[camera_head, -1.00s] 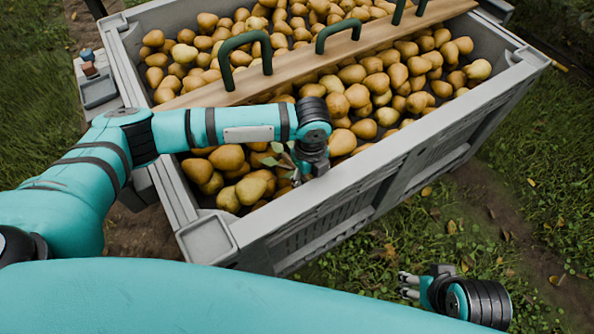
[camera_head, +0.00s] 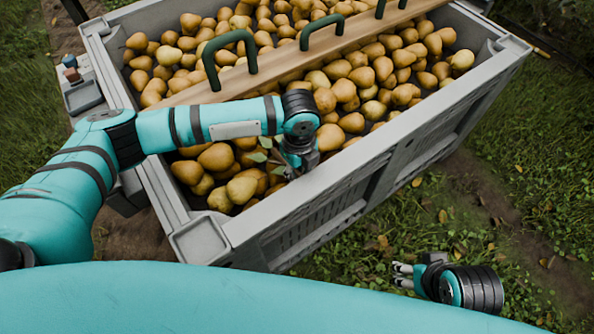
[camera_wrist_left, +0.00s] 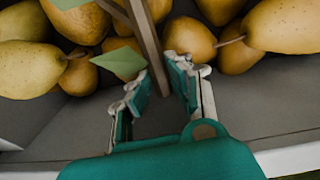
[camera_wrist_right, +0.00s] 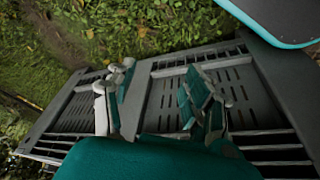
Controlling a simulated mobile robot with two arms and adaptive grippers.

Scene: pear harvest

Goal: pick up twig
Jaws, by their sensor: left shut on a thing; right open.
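The twig (camera_wrist_left: 151,45) is a thin brown stick with green leaves (camera_wrist_left: 119,63) in the left wrist view. Its lower end is between the fingers of my left gripper (camera_wrist_left: 158,80), which is shut on it. In the head view my left gripper (camera_head: 293,168) is low at the near side of the bin, by the pears. Green leaves (camera_head: 259,157) show just left of it; the stick is mostly hidden there. My right gripper (camera_head: 403,275) is open and empty outside the bin, above the grass. It also shows in the right wrist view (camera_wrist_right: 158,85).
A large grey bin (camera_head: 340,185) holds many yellow-brown pears (camera_head: 215,157). A wooden board (camera_head: 285,62) with green handles (camera_head: 228,50) lies across it. The bin's near wall is close to my left gripper. Grass (camera_head: 350,270) around my right gripper is clear.

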